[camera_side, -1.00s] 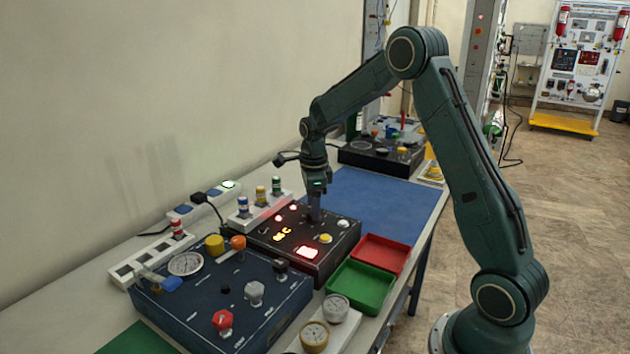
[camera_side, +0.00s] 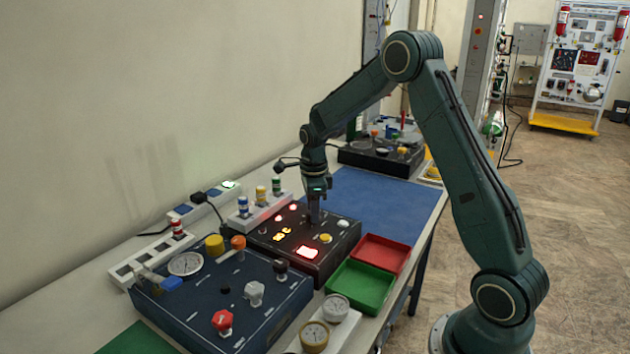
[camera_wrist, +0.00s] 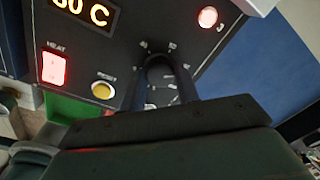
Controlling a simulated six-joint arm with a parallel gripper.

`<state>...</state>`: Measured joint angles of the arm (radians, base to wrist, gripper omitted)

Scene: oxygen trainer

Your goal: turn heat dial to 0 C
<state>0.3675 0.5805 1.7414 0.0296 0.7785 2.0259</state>
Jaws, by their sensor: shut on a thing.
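The heat dial (camera_wrist: 160,74) is a dark knob on the black control panel (camera_wrist: 122,50), with pale scale marks around it. My gripper (camera_wrist: 161,62) points down and is shut on the dial, one finger at each side; the fingers hide much of it. The orange display (camera_wrist: 84,12) is cut off by the frame edge; a number ending in 0 and the letter C show. In the side view, my gripper (camera_side: 314,216) stands over the panel (camera_side: 288,258) and hides the dial. The display (camera_side: 282,235) glows there but is too small to read.
A lit red HEAT switch (camera_wrist: 54,68), a yellow RESET button (camera_wrist: 103,90) and a red lamp (camera_wrist: 208,16) lie near the dial. Green (camera_side: 352,304) and red (camera_side: 402,250) trays sit right of the panel. A blue panel (camera_side: 205,318) stands in front.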

